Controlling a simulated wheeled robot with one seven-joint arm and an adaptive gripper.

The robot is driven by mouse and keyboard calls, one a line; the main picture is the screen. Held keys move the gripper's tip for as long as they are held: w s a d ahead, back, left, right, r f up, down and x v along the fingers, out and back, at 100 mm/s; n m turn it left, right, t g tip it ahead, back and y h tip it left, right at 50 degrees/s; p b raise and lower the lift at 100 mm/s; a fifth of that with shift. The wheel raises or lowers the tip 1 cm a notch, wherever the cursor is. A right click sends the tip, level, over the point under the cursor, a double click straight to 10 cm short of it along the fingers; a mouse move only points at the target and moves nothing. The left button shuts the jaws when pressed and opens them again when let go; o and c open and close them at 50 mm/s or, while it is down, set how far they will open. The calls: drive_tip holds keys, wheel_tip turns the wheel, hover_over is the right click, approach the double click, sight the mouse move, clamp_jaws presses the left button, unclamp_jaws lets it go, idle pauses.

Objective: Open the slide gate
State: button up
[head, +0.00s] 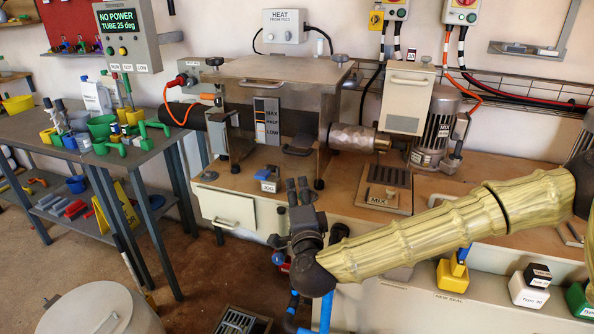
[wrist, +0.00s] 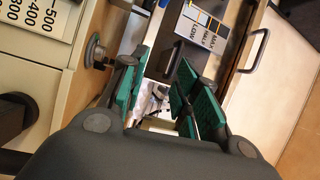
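No part carries a readable slide gate label, so I cannot tell for sure which part it is. The metal machine box (head: 245,92) stands on the bench with a MAX/HALF/LOW level plate (head: 267,122) on its front. A dark handle (head: 299,150) sits low on the front, right of the plate. My gripper (head: 298,187) is in front of and below the box, apart from it. In the wrist view my gripper (wrist: 162,92) is open, with green pads apart and nothing held. The level plate (wrist: 200,28) shows beyond the fingers.
A blue-and-white JOG button box (head: 268,180) lies on the bench near my gripper. A white cabinet with a handle (head: 228,222) is below left. A wrist-view handle (wrist: 255,50) is close right of the fingers.

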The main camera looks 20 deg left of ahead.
sight(297, 153)
drive_tip(key=shift+m+t+h, duration=0.4)
drive_tip(key=shift+m+t, duration=0.1)
drive_tip(key=shift+m, duration=0.1)
drive_tip(key=w+a+r, duration=0.1)
drive_tip(key=w, duration=0.2)
drive_tip(key=w+a+r, duration=0.1)
drive_tip(key=w+r, duration=0.1)
drive_tip(key=w, duration=0.2)
drive_tip(key=w+a+r, duration=0.1)
drive_tip(key=w, duration=0.3)
drive_tip(key=shift+a+r, duration=0.25)
drive_tip(key=shift+r, duration=0.1)
clamp_jaws()
drive_tip(key=shift+s, duration=0.1)
